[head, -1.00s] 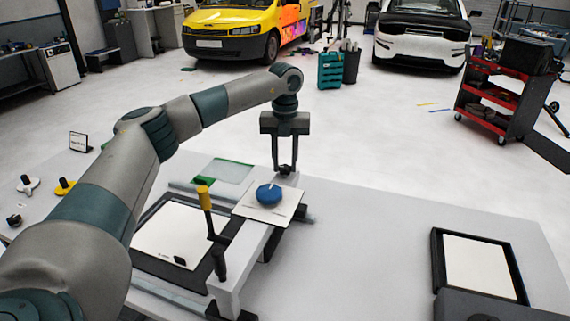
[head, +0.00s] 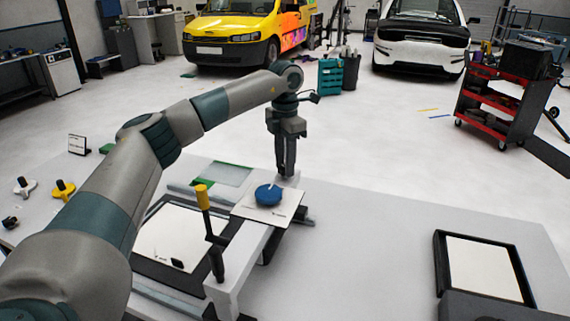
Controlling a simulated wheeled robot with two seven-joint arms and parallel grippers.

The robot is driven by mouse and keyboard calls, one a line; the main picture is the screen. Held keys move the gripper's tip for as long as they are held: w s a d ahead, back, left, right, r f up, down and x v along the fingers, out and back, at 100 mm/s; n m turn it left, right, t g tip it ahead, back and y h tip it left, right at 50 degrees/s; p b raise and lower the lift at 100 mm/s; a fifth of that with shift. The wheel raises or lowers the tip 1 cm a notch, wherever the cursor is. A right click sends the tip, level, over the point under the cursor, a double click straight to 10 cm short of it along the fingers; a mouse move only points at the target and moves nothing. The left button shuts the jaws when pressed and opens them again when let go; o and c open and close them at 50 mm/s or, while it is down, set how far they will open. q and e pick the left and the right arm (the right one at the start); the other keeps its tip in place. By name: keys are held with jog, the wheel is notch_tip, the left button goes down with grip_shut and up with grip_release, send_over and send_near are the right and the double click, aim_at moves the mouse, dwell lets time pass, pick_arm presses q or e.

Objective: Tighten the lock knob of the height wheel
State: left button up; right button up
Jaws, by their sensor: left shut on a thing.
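The blue height wheel (head: 268,195) sits on a pale square plate (head: 262,212) on top of the press beam. My left gripper (head: 285,172) points straight down at the far end of the beam, just behind the wheel. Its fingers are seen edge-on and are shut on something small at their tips. By its place this is the lock knob, but the fingers hide it. My right gripper is not in view.
A crank with a yellow handle (head: 203,198) stands upright at the beam's near side. A black-framed tray (head: 484,268) lies at the right. Small knobs, one yellow (head: 63,188), lie at the left. The table right of the beam is clear.

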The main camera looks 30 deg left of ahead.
pick_arm(q)
jog(key=m, duration=0.2)
jog(key=shift+r+m, duration=0.1)
jog(key=shift+m, duration=0.3)
jog(key=m, duration=0.3)
jog(key=shift+m, duration=0.3)
jog(key=shift+m+b, duration=0.3)
jog(key=shift+m, duration=1.7)
jog(key=o, duration=1.1)
jog(key=shift+c, duration=0.2)
jog(key=shift+r, duration=0.1)
